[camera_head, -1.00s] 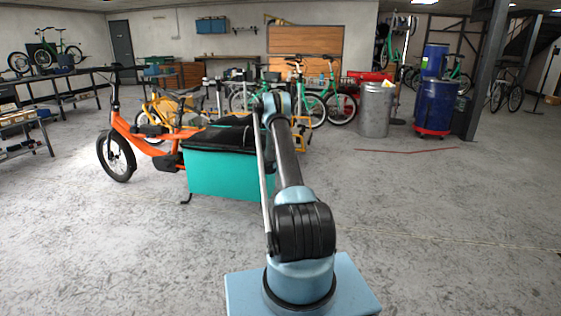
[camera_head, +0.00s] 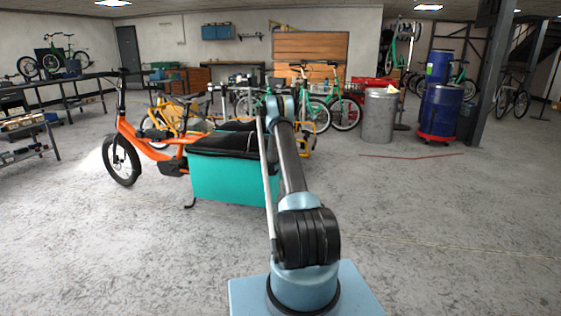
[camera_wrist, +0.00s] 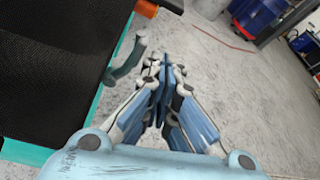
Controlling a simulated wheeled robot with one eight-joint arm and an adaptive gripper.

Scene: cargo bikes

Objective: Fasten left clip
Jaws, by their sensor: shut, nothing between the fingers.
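An orange cargo bike (camera_head: 150,150) stands left of centre in the head view. Its teal box (camera_head: 228,182) has a black cover (camera_head: 225,143) on top. In the wrist view the black cover (camera_wrist: 50,70) fills the left side, with a teal edge (camera_wrist: 118,42) along it. A grey-green hooked piece (camera_wrist: 128,62), possibly the clip, sticks out past that edge. My gripper (camera_wrist: 165,65) is shut and empty, just right of the hooked piece and apart from it in the picture. In the head view my arm hides the gripper.
A metal bin (camera_head: 378,115) and blue barrels (camera_head: 440,110) stand at the back right. Several bikes and a yellow frame stand behind the box. Workbenches (camera_head: 25,125) line the left. The floor (camera_head: 450,220) to the right is clear.

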